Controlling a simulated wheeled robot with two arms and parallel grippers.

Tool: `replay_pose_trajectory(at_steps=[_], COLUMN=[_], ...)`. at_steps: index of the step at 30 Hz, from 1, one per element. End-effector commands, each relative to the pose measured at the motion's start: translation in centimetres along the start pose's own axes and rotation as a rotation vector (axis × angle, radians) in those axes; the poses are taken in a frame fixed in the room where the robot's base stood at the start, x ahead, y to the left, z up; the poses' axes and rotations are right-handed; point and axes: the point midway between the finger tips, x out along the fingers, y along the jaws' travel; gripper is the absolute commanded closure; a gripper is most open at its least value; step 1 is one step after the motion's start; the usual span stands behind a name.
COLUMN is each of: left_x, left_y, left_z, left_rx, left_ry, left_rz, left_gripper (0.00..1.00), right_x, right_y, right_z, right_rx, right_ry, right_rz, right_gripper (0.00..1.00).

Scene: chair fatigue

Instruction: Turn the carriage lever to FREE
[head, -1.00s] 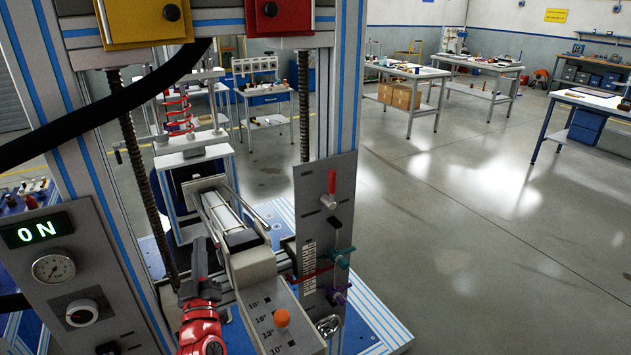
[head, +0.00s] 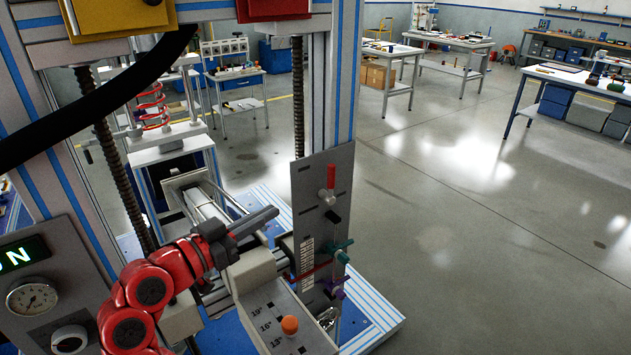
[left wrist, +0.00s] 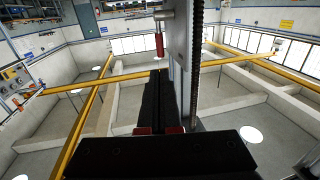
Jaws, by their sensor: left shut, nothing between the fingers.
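A lever with a red handle (head: 331,178) is on the upper part of the grey upright plate (head: 312,215), with dark marks beside it. It looks like the carriage lever, but no wording is readable. A red-handled lever (left wrist: 159,44) also hangs down ahead in the left wrist view. My left gripper (head: 268,218) is shut and empty, its dark fingers pointing right toward the plate. It is left of and lower than the red handle in the head view, apart from it. The fingers (left wrist: 157,98) also show in the left wrist view. My right gripper is out of view.
Below the red lever the plate carries a teal knob (head: 341,251) and a purple knob (head: 335,285). A grey angle box with an orange knob (head: 289,325) stands in front of it. A frame post (head: 343,75) rises behind. Open floor (head: 470,220) lies to the right.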

Motion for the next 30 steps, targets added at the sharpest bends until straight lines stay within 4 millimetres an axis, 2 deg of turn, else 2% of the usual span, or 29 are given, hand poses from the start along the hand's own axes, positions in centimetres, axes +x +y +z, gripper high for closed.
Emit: replay_pose_trajectory(at_steps=[8, 13, 17, 27, 30], left_x=[0.1, 1.2, 3.5, 10.6, 12.1], left_y=[0.0, 0.0, 0.1, 0.0, 0.0], left_z=[0.0, -0.2, -0.3, -0.5, -0.5], left_rx=[-0.001, -0.002, -0.004, -0.003, -0.003], left_ry=[0.001, 0.001, -0.002, -0.001, 0.001], left_rz=[-0.001, 0.001, 0.003, 0.001, 0.0], left_gripper=[1.0, 1.0, 1.0, 1.0, 1.0], right_x=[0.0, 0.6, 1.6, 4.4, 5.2], right_y=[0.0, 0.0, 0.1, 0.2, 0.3], right_z=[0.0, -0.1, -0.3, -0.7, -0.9], right_rx=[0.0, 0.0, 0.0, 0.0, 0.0], right_ry=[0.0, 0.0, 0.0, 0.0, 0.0], right_rz=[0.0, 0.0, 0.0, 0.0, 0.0], right_gripper=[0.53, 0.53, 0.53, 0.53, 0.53])
